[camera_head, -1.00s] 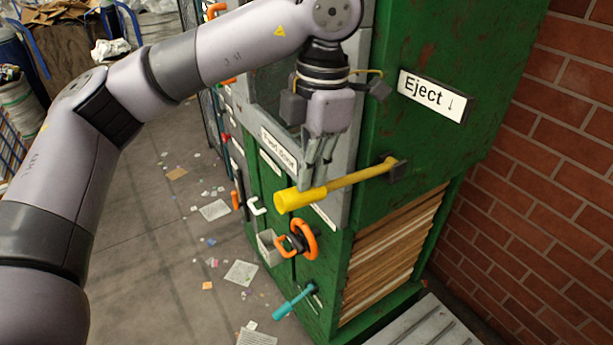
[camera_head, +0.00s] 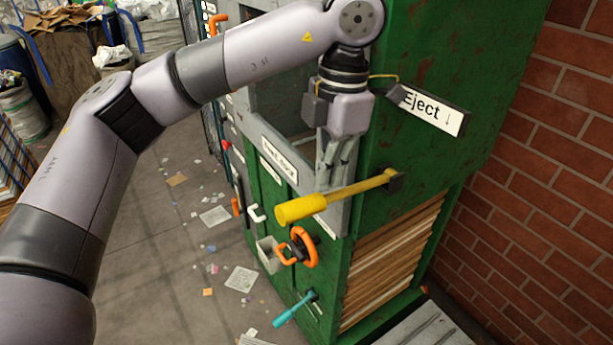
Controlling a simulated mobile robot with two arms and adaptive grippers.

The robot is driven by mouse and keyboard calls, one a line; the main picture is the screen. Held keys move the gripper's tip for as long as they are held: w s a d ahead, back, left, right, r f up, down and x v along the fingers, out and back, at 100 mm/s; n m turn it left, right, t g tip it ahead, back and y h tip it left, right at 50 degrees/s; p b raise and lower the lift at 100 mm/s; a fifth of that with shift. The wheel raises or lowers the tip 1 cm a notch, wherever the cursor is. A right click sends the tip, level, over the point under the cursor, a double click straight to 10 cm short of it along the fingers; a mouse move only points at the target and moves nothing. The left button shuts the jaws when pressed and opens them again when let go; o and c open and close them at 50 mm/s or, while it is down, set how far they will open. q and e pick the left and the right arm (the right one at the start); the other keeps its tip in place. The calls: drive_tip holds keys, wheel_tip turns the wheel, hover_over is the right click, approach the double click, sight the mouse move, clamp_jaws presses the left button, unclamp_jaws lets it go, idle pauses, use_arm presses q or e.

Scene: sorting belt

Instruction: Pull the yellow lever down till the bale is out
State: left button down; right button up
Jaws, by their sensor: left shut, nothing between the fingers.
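The yellow lever (camera_head: 338,197) sticks out from the green baler's side, its thick grip end toward the left and slightly lower than its pivot. A white sign reading "Eject" with a down arrow (camera_head: 432,110) is above the pivot. My left gripper (camera_head: 326,186) is shut and empty, pointing down, with its fingertips at the lever's top near the middle of the bar. I cannot tell whether they touch it. The bale (camera_head: 392,262) shows as brown layers in the opening low in the baler's side. My right gripper is not in view.
The green baler (camera_head: 470,60) also carries an orange handwheel (camera_head: 304,247) and a teal lever (camera_head: 293,309) below. A grey metal platform (camera_head: 425,328) lies in front of the bale opening. A brick wall (camera_head: 560,200) stands close on the right. Paper scraps litter the floor.

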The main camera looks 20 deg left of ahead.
sight(334, 195)
use_arm(q)
wheel_tip(334, 195, up, 12)
drive_tip(key=w+d, duration=0.1)
idle(0.5)
